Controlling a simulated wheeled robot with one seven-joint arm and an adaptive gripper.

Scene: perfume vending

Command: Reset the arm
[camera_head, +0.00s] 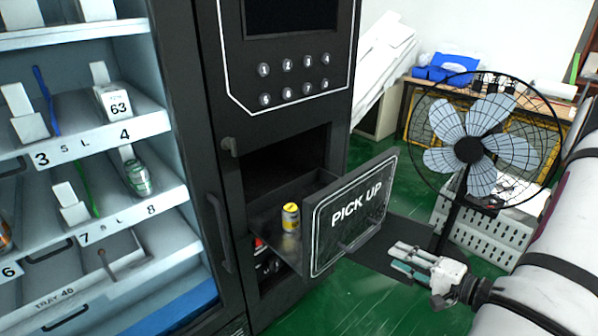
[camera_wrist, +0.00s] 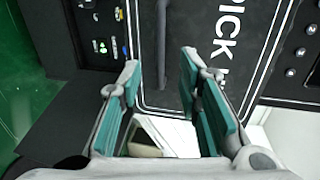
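My gripper (camera_head: 398,258) is at the lower right in the head view, just right of the vending machine's pick-up drawer. It also shows in the wrist view (camera_wrist: 158,72), where its two teal-padded fingers are apart with nothing between them. The black PICK UP door (camera_head: 350,215) is tilted out from the machine, and it fills the upper middle of the wrist view (camera_wrist: 215,75). The door handle (camera_wrist: 161,45) lies beyond the gap between the fingers. Whether the fingers touch the door cannot be told.
Shelves with items (camera_head: 75,140) are behind glass at left. A standing fan (camera_head: 468,150) and a cluttered table (camera_head: 480,93) are at right. Green floor shows below.

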